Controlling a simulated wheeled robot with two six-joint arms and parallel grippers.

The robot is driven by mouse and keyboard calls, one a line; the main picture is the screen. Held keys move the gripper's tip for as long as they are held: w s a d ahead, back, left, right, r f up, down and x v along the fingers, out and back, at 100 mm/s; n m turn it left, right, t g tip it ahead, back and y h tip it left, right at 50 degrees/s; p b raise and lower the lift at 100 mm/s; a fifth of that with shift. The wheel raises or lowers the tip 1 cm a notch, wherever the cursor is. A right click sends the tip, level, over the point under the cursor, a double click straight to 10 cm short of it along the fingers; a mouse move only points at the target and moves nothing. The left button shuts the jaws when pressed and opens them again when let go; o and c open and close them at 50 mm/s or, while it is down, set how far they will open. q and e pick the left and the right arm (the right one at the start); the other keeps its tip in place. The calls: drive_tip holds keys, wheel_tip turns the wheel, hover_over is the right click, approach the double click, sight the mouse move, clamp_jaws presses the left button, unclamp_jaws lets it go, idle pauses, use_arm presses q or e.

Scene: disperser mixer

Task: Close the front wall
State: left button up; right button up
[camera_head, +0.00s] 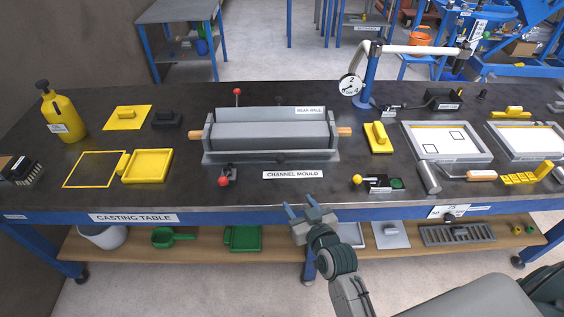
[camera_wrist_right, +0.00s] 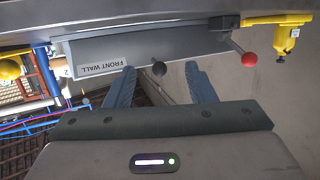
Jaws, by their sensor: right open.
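The grey channel mould (camera_head: 268,157) stands on the casting table, with its rear wall (camera_head: 285,112) at the back. In the right wrist view the front wall (camera_wrist_right: 140,48) is a long grey plate labelled FRONT WALL, with a dark round knob (camera_wrist_right: 159,68) at its edge. My right gripper (camera_head: 298,206) is open and empty in front of the table's front edge, below the mould. In the wrist view its fingers (camera_wrist_right: 161,70) are on either side of the knob, apart from it. Whether they touch the wall, I cannot tell. My left gripper is out of view.
A red-ball lever (camera_head: 223,181) stands by the mould's front left; another red ball (camera_head: 237,91) is behind it. A yellow-ball lever (camera_head: 357,180) is at the front right. The tabletop just before the mould is mostly clear.

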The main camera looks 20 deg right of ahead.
sight(282, 162)
drive_tip(key=w+r+t+p, duration=0.1)
drive_tip(key=w, duration=0.1)
drive_tip(key=w+r+t+h+p, duration=0.1)
drive_tip(key=w, duration=0.2)
drive_tip(key=w+r+m+p, duration=0.1)
drive_tip(key=w, duration=0.2)
drive_tip(key=shift+w+a+r+t+p, duration=0.1)
drive_tip(key=shift+a+r+t+p, duration=0.15)
drive_tip(key=shift+t+p, duration=0.15)
drive_tip(key=shift+w+f, duration=0.25)
drive_tip(key=shift+w, duration=0.3)
drive_tip(key=shift+w+f, duration=0.2)
drive_tip(key=shift+w, duration=0.35)
drive_tip(key=shift+w+b, duration=0.6)
drive_tip(key=shift+w, duration=1.35)
